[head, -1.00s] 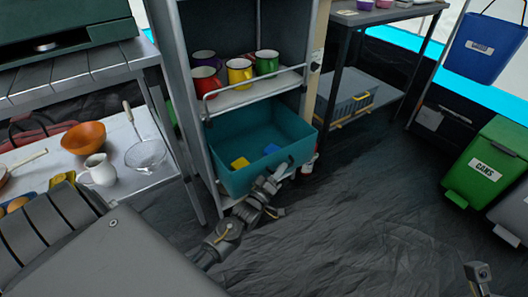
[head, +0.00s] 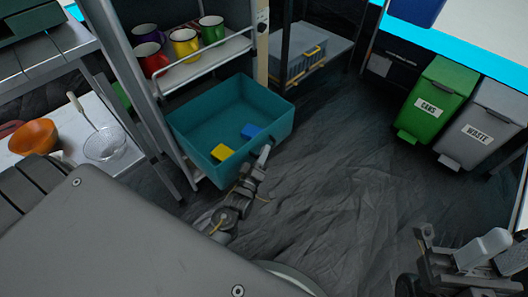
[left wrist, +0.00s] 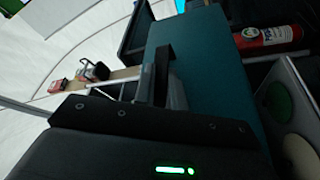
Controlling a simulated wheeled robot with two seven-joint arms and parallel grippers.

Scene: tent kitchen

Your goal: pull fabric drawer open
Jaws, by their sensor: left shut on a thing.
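The teal fabric drawer (head: 279,124) sticks well out of the lower part of the shelf unit in the head view, its inside open to view. A yellow block (head: 221,152) and a blue block (head: 251,131) lie in it. My left gripper (head: 262,160) is at the drawer's front wall and shut on it. The left wrist view shows the gripper (left wrist: 160,75) against the teal drawer (left wrist: 212,75); the exact contact is partly hidden. My right gripper (head: 465,262) is at the bottom right, away from the drawer; its jaw opening is unclear.
Several mugs (head: 184,42) stand on the shelf above the drawer. A side table with an orange bowl (head: 34,137) and a strainer (head: 104,143) is at left. A green bin (head: 436,97) and a grey bin (head: 486,122) stand at right. Dark floor (head: 340,150) in front is clear.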

